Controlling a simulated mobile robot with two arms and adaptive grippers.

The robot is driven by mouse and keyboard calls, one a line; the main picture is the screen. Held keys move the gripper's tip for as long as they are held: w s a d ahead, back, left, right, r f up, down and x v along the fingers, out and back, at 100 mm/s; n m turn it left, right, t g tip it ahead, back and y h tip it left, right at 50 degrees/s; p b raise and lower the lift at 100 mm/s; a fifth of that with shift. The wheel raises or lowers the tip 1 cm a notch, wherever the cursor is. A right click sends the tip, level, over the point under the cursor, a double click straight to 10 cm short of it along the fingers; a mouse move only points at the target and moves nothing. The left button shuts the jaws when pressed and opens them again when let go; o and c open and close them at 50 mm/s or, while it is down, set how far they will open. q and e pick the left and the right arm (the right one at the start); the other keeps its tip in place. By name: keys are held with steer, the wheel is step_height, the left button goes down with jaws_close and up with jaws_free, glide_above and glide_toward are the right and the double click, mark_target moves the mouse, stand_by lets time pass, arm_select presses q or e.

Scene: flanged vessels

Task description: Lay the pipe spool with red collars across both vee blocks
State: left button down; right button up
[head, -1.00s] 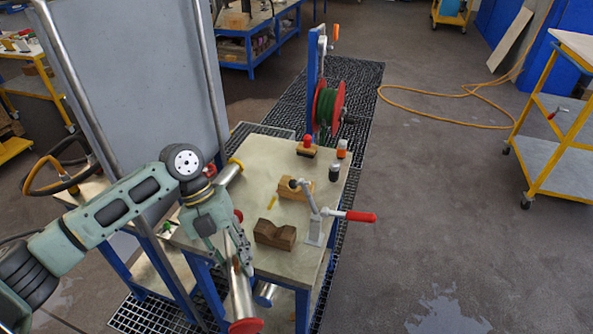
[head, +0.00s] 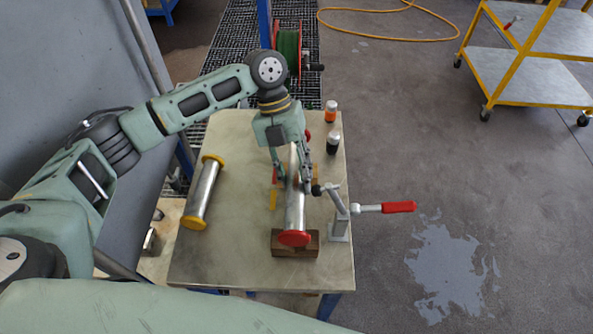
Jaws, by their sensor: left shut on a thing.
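The steel pipe spool with red collars (head: 295,213) lies lengthwise over the table, its near red collar (head: 294,239) toward me. My left gripper (head: 293,183) is shut around the spool's middle from above. The near, dark brown vee block (head: 281,251) shows beneath the near end; I cannot tell whether the spool touches it. The far, light wooden vee block is mostly hidden behind the gripper and spool. The far collar is not clear behind the gripper. My right gripper is not in view.
A second spool with yellow collars (head: 203,194) lies on the table's left (head: 238,240). A toggle clamp with a red handle (head: 398,207) stands close right of the spool. Black (head: 332,143) and orange-topped (head: 331,111) small containers stand at the back right.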

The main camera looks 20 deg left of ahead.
arm_select(q)
steer(key=shift+s+d+r, duration=0.2)
steer(key=shift+p, duration=0.3)
step_height(320, 180, down, 2)
steer(key=shift+b, duration=0.7)
steer(key=shift+a+f+b, duration=0.1)
steer(key=shift+f+b, duration=1.25)
steer(key=shift+f, duration=1.3)
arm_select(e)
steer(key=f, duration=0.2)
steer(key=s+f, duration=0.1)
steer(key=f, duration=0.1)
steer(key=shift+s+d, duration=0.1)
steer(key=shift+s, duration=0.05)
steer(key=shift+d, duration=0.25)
arm_select(q)
steer(key=shift+f+b, duration=0.45)
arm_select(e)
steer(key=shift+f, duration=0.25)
